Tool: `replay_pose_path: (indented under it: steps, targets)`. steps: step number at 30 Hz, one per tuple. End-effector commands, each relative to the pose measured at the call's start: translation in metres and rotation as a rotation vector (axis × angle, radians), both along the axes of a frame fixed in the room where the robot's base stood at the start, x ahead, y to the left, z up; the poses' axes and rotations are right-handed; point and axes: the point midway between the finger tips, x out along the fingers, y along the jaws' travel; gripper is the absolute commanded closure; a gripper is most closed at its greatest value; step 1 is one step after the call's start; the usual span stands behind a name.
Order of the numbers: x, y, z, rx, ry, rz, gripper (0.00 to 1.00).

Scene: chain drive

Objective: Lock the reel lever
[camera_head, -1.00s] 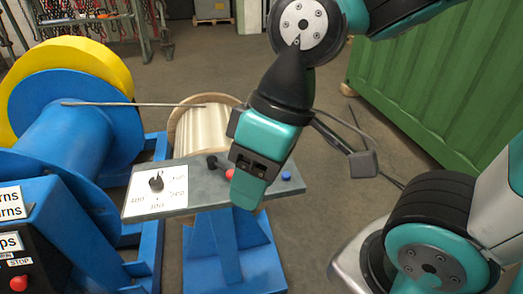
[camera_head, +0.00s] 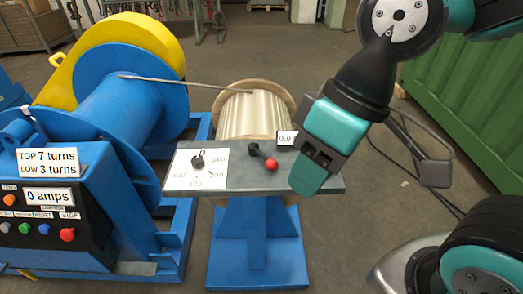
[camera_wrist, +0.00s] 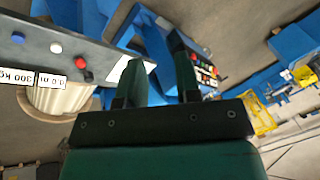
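The reel lever (camera_head: 262,157) is a short black arm with a red knob, on the grey panel (camera_head: 235,184) in front of the cream reel (camera_head: 254,115). It also shows in the wrist view, at the upper left (camera_wrist: 82,68). My gripper (camera_head: 307,186) hangs over the right part of the panel, right of the lever and apart from it. In the wrist view its two green fingers (camera_wrist: 158,58) stand apart with nothing between them. The gripper covers part of the panel's right end in the head view.
A black dial (camera_head: 198,162) on a white plate sits on the panel's left. A small 0.0 display (camera_head: 286,138) stands behind the lever. A blue winch (camera_head: 120,110) and its button console (camera_head: 45,215) are at left. A rod (camera_head: 170,81) reaches towards the reel.

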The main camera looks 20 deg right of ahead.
Motion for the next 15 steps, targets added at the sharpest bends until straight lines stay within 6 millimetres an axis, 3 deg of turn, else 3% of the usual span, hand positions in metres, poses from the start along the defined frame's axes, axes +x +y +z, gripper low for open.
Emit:
replay_pose_path:
  steps: [1, 3, 5, 11, 15]
  targets:
    - [0.002, 0.000, 0.000, 0.001, 0.000, -0.002, 0.80]
    - [0.010, -0.001, 0.000, 0.006, 0.001, -0.011, 0.96]
    - [0.021, -0.001, -0.002, 0.013, 0.003, -0.024, 1.00]
    - [0.094, -0.018, -0.018, 0.062, -0.003, -0.106, 1.00]
    - [0.152, -0.047, -0.044, 0.105, -0.023, -0.180, 1.00]
